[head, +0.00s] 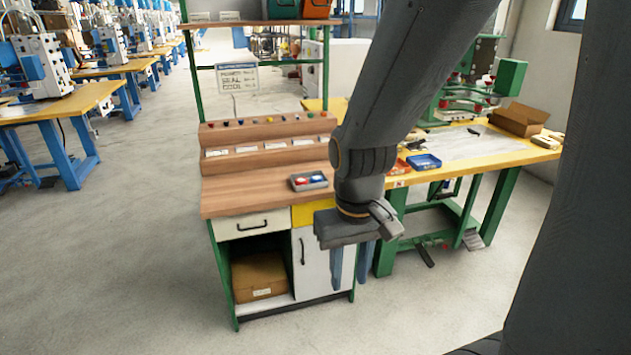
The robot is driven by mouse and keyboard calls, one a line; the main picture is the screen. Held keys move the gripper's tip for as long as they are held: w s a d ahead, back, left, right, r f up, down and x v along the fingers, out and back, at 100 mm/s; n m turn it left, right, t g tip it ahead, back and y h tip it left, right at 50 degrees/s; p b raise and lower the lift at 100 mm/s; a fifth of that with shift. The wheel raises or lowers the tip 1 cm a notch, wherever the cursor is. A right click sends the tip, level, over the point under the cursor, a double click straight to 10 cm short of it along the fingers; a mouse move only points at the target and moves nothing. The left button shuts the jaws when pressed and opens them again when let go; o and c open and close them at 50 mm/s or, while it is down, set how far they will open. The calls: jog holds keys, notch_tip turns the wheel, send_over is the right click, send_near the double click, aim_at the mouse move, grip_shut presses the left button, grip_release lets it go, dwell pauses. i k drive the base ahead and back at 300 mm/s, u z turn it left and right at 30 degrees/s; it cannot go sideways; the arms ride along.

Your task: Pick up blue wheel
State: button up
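Several small coloured pieces stand in a row on the upper wooden step of the workbench. They are too small in the head view for me to tell surely which one is the blue wheel. A small grey tray (309,186) on the worktop holds red and white pieces; any blue there is unclear. My gripper (350,278) hangs fingers down in front of the bench's right front side, below worktop height. Its two fingers are apart with nothing visible between them. My arm hides the right end of the bench.
The wooden workbench (240,200) has a drawer, a white door and an open bay with a cardboard box (258,275). A yellow table (510,157) to its right carries a blue tray (424,162), an open carton (518,119) and a green machine. The floor in front is clear.

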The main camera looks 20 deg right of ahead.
aim_at(316, 179)
jog(key=z, duration=0.5)
jog(key=i, duration=1.4)
jog(key=u, duration=0.5)
